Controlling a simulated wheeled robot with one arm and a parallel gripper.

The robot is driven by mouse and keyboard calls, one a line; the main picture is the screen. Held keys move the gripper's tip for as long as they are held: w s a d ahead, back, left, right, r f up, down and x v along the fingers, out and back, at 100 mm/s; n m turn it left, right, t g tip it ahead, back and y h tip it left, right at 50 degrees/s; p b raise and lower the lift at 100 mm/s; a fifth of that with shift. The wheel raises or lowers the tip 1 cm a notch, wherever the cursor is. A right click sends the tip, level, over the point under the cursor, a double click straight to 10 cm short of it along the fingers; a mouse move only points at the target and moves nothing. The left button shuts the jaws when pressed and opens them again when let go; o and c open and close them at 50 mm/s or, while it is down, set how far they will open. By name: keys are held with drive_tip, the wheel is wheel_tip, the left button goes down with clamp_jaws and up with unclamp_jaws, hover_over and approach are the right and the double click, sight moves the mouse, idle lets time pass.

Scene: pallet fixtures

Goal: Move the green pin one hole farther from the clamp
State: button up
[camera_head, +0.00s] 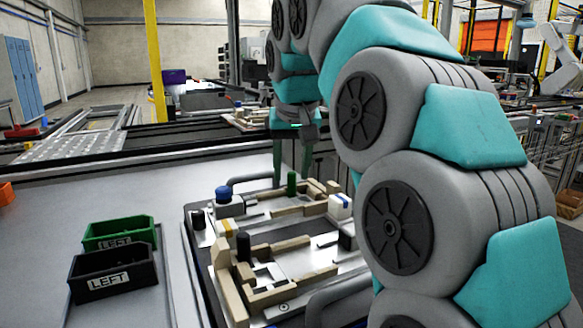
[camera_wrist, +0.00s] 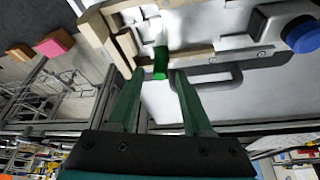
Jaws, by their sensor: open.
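The green pin (camera_head: 291,184) stands upright at the far edge of the pallet fixture (camera_head: 283,308), among tan blocks. In the wrist view the green pin (camera_wrist: 160,62) appears between the fingertips, near their ends. My gripper (camera_head: 292,172) has its two green fingers apart, one on each side of the pin, with gaps visible in the wrist view (camera_wrist: 158,76). I cannot tell how deep the pin sits between them. A blue-knobbed dark fitting (camera_head: 223,193), possibly the clamp, is left of the pin; it also shows in the wrist view (camera_wrist: 300,35). The pin's hole is not visible.
A black pin (camera_head: 243,246) stands on the near part of the fixture. A dark handle (camera_wrist: 208,80) lies close to the fingers. Green (camera_head: 119,229) and black (camera_head: 112,282) bins labelled LEFT stand on the table's left.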

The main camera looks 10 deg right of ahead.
sight(293, 197)
drive_tip(key=shift+r, duration=0.1)
drive_tip(key=shift+r+p, duration=0.45)
drive_tip(key=shift+r, duration=0.15)
drive_tip(key=shift+b+v, duration=0.3)
drive_tip(key=shift+v, duration=1.15)
drive_tip(key=s+a+b, duration=0.1)
drive_tip(key=s+b, duration=0.1)
drive_tip(key=s, duration=1)
drive_tip(key=shift+a, duration=0.2)
drive_tip(key=shift+f, duration=0.1)
